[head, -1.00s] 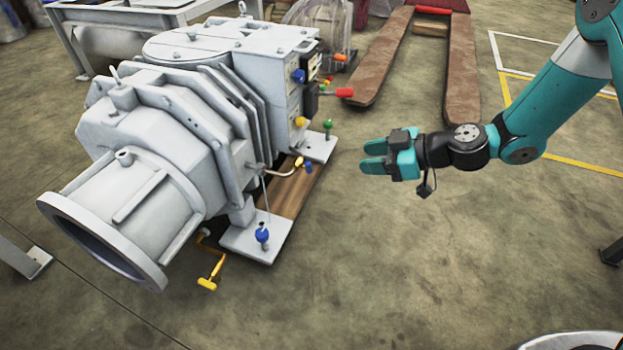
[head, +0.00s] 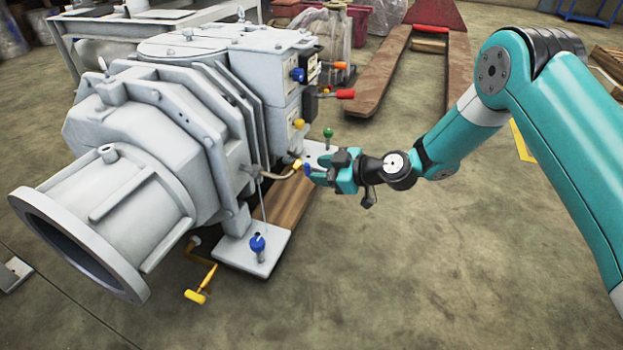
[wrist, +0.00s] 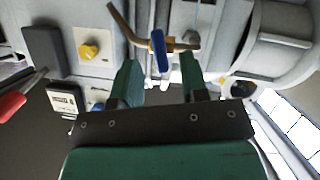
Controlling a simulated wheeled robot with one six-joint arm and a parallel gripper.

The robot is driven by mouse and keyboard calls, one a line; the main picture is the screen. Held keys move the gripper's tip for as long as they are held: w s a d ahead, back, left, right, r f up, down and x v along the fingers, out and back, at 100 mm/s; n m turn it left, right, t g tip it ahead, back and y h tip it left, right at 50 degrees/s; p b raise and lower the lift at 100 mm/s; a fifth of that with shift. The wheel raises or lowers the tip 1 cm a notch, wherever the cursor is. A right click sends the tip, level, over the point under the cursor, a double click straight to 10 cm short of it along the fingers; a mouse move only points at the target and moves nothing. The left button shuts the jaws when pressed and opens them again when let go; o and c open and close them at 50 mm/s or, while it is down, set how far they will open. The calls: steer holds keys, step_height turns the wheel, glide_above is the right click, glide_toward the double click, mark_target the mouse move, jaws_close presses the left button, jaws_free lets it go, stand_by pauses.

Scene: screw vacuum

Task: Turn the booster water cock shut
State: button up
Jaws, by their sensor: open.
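A small cock with a blue lever (head: 307,168) sits on a bent brass pipe (head: 283,175) at the near right side of the big grey machine (head: 150,130). In the wrist view the blue lever (wrist: 159,50) stands crosswise on the brass pipe (wrist: 184,44), between and just beyond my fingertips. My gripper (head: 315,172) is open and its teal fingers point at the cock. In the wrist view my gripper (wrist: 160,62) has a finger on each side of the lever, with gaps visible. I cannot tell whether the fingers overlap it in depth.
Another blue-handled valve (head: 257,243) stands on the front foot plate, and a green knob (head: 328,133) is behind my gripper. A yellow crank (head: 197,294) is low in front. Yellow knob (head: 298,124) and red handle (head: 345,94) stick out above. Floor to the right is clear.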

mark_target(311, 170)
steer(key=shift+b+x, duration=0.5)
steer(key=shift+x, duration=1.15)
jaws_close()
steer(key=shift+r+m+g+p, duration=0.3)
steer(key=shift+m+p, duration=0.3)
steer(key=shift+p, duration=0.4)
steer(key=shift+f+m+g+p, duration=0.3)
steer(key=shift+m+g, duration=0.2)
steer(key=shift+m, duration=0.1)
steer(key=shift+y, duration=0.3)
jaws_free()
